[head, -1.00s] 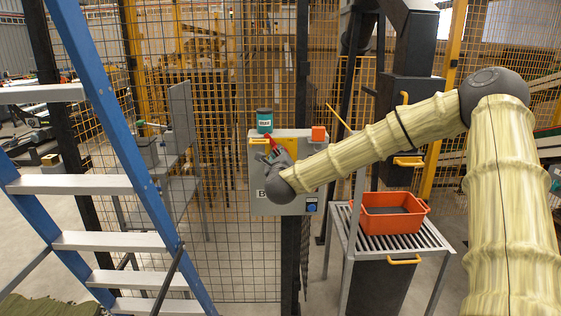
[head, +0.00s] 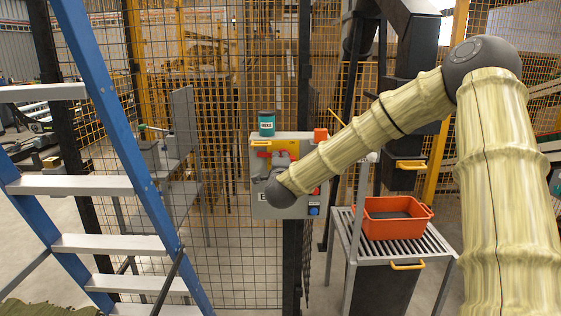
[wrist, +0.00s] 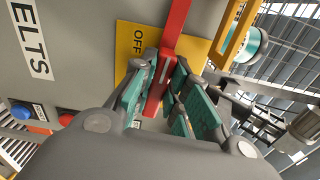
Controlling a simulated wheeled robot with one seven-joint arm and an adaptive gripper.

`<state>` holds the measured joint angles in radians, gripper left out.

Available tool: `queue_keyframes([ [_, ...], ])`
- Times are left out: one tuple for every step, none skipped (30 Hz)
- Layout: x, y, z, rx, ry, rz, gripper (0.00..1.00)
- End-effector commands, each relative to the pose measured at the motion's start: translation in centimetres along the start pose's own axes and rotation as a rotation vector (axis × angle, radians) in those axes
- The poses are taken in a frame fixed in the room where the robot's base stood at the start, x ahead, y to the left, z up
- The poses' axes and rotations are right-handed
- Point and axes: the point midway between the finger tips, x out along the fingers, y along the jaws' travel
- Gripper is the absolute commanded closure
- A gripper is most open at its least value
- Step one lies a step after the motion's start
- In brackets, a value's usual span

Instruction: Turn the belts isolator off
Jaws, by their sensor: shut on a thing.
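The belts isolator is a red handle (head: 263,154) on a yellow plate (wrist: 130,68), on the grey box (head: 262,208) fixed at the mesh fence. In the wrist view the red handle (wrist: 176,28) passes between the teal-padded fingers of my gripper (wrist: 160,95), which is shut on it. The word OFF stands on the plate beside the handle, and part of a label reading "ELTS" (wrist: 34,40) shows on the box. In the head view my gripper (head: 276,164) covers part of the plate, and the handle lies about level across it.
A teal tin (head: 267,123) stands on the box top beside a yellow bar (wrist: 232,35). Blue (wrist: 21,111) and red (wrist: 66,118) buttons sit on the box. An orange tub (head: 395,217) rests on a slatted stand at right; a blue stepladder (head: 120,160) stands left.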

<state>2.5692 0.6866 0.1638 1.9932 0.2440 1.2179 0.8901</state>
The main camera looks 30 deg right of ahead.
Motion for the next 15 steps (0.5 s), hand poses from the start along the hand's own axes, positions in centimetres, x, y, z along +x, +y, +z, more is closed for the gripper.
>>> queue_keyframes([
  [-0.03, 0.08, 0.04, -0.021, -0.001, 0.000, 1.00],
  [-0.03, 0.08, 0.06, -0.034, -0.001, 0.000, 1.00],
  [-0.04, 0.09, 0.08, -0.047, -0.001, 0.000, 1.00],
  [-0.04, 0.10, 0.08, -0.056, -0.001, 0.000, 1.00],
  [-0.04, 0.12, 0.07, -0.065, -0.001, 0.000, 1.00],
  [-0.04, 0.14, 0.06, -0.075, -0.001, 0.000, 1.00],
  [-0.04, 0.15, 0.05, -0.081, -0.001, 0.001, 1.00],
  [-0.04, 0.16, 0.04, -0.086, -0.001, 0.001, 1.00],
  [-0.04, 0.18, 0.03, -0.092, -0.001, 0.001, 1.00],
  [-0.04, 0.18, 0.03, -0.095, -0.001, 0.001, 1.00],
  [-0.04, 0.20, 0.02, -0.098, -0.001, 0.001, 1.00],
  [-0.04, 0.20, 0.01, -0.101, -0.001, 0.001, 1.00],
  [-0.04, 0.21, 0.01, -0.102, -0.001, 0.001, 1.00],
  [-0.04, 0.21, 0.01, -0.103, -0.001, 0.001, 1.00],
  [-0.04, 0.22, 0.01, -0.104, -0.001, 0.001, 1.00],
])
